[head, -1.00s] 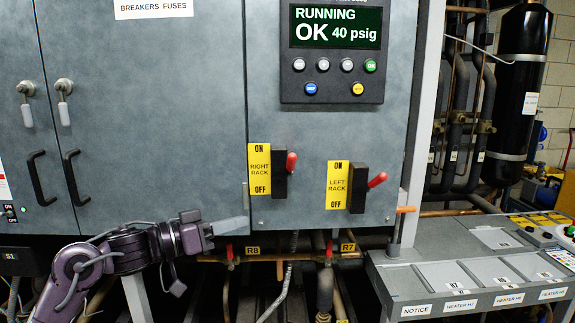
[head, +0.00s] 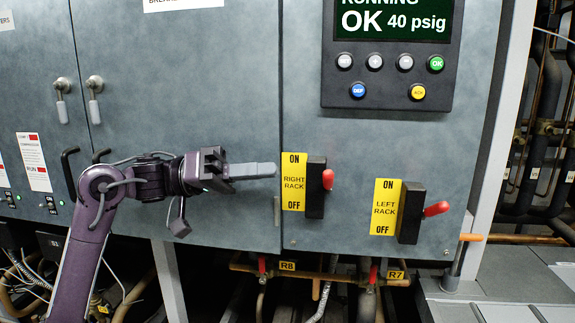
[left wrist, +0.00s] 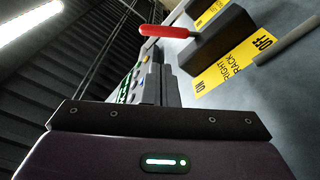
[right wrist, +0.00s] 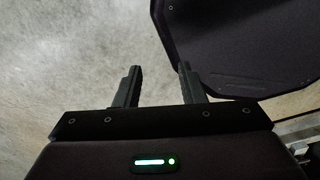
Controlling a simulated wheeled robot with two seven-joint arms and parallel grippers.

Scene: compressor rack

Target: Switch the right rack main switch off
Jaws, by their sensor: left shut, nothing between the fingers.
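The right rack main switch is a black box (head: 315,195) with a red handle (head: 327,179), beside a yellow ON/OFF label (head: 293,182). The handle sticks out from the panel; its exact setting is hard to tell. My left gripper (head: 274,170) is shut and empty, its fingers pointing right, just left of the label's upper part in the head view. In the left wrist view, the red handle (left wrist: 165,29) and black box (left wrist: 218,45) lie beyond the closed fingertips (left wrist: 158,62), apart from them. My right gripper (right wrist: 160,68) is open and empty, facing a plain grey surface.
The left rack switch (head: 410,212), also with a red handle (head: 436,209), stands to the right. A display panel (head: 390,55) reads OK 40 psig above. Pipes (head: 330,275) run below the cabinet. An orange-handled lever (head: 470,238) stands at the lower right.

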